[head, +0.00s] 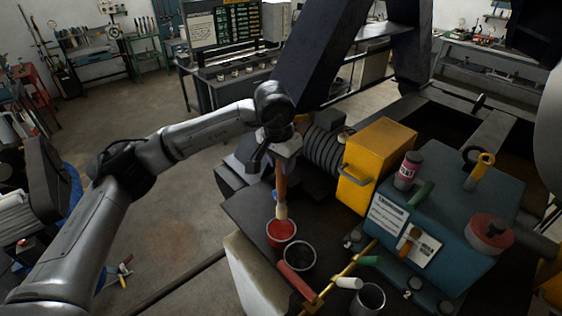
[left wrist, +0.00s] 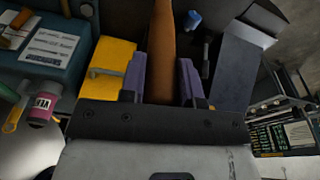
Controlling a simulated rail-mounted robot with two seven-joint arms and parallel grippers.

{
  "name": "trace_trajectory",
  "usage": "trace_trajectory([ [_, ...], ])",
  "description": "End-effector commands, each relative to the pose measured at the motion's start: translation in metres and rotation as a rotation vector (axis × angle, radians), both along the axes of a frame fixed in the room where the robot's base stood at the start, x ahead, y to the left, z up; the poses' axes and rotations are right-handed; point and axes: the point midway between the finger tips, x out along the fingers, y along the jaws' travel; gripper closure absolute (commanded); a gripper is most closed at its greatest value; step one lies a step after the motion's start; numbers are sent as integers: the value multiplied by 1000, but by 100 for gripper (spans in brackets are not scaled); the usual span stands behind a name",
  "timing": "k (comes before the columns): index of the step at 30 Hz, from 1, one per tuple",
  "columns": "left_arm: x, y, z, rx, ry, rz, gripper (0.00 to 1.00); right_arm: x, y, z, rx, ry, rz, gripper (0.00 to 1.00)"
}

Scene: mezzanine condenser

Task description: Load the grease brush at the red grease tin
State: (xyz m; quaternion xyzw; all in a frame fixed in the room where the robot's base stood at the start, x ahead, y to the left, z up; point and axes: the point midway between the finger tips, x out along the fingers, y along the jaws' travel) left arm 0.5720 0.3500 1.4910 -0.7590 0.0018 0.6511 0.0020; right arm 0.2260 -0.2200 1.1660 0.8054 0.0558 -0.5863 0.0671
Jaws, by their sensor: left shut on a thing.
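My left gripper (head: 275,160) is shut on the brown handle of the grease brush (head: 281,188), which hangs nearly upright, bristles down. The pale bristles are just above or at the near top of the red grease tin (head: 281,243); I cannot tell whether they touch the red grease inside. In the left wrist view the brown brush handle (left wrist: 162,40) runs between the two purple fingers of my left gripper (left wrist: 162,80); the bristles and the tin are hidden there. My right gripper is not in view.
A dark open tin (head: 300,257) stands right beside the red one. A red-handled tool, a brass rod (head: 345,272) and a grey cup (head: 368,299) lie nearer. A yellow box (head: 378,160) and a teal box (head: 460,215) with a pink bottle (head: 407,170) stand to the right.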

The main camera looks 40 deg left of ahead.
Motion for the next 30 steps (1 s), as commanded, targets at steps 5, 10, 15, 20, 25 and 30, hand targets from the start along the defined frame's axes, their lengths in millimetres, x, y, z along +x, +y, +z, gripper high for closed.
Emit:
trace_trajectory([
  [5,0,0,-10,0,1,-1,100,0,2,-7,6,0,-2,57],
  [10,0,0,-24,0,1,0,100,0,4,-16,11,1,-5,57],
  [15,0,0,-40,0,1,0,100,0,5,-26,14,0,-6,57],
  [20,-1,0,-53,0,1,0,100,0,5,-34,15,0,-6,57],
  [25,-1,0,-58,0,1,0,100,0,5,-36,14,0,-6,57],
  [30,-1,0,-58,0,0,1,100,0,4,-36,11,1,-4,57],
])
